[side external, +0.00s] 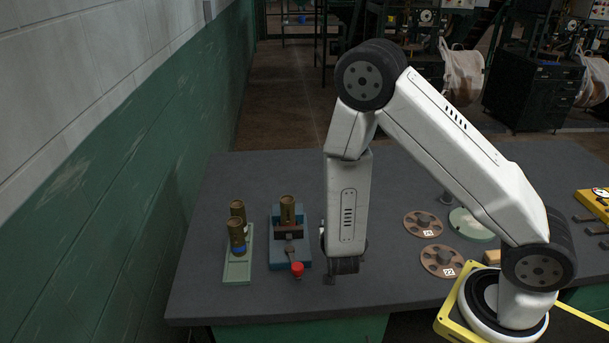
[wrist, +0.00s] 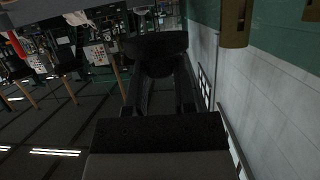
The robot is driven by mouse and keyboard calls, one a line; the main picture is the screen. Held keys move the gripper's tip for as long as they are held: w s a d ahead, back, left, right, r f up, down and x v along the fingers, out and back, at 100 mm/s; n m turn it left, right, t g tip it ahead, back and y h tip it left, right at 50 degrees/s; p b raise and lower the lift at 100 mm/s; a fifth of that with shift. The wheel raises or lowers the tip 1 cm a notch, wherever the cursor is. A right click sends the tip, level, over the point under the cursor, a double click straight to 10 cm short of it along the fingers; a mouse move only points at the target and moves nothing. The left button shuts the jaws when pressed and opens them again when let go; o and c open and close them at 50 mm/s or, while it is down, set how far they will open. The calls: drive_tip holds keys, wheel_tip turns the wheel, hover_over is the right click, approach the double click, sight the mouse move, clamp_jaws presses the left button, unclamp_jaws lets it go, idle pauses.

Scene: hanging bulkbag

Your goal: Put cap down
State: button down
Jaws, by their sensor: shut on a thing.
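In the wrist view my gripper (wrist: 160,75) reaches straight out from the camera, with its two dark fingers closed on a dark, rounded thing (wrist: 156,48) that I take for the cap. The picture is too dim to show its details. In the side external view my gripper is mostly hidden behind my last arm link, low over the near middle of the table. The cap cannot be made out there.
Brown discs (side external: 423,225) lie right.

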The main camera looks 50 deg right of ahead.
drive_tip(key=s+d+f+m+g+h, duration=0.2)
drive_tip(key=s+m+g, duration=0.1)
drive_tip(key=s, duration=0.8)
drive_tip(key=shift+d, duration=0.4)
drive_tip(key=shift+s+f, duration=0.1)
hover_over(371, 279)
drive_tip(key=shift+a+f, duration=0.1)
drive_tip(key=shift+f, duration=2.05)
drive_tip(key=shift+f, duration=0.1)
drive_tip(key=shift+f, duration=1.7)
drive_tip(key=shift+f, duration=0.1)
drive_tip(key=shift+c, duration=2.2)
unclamp_jaws()
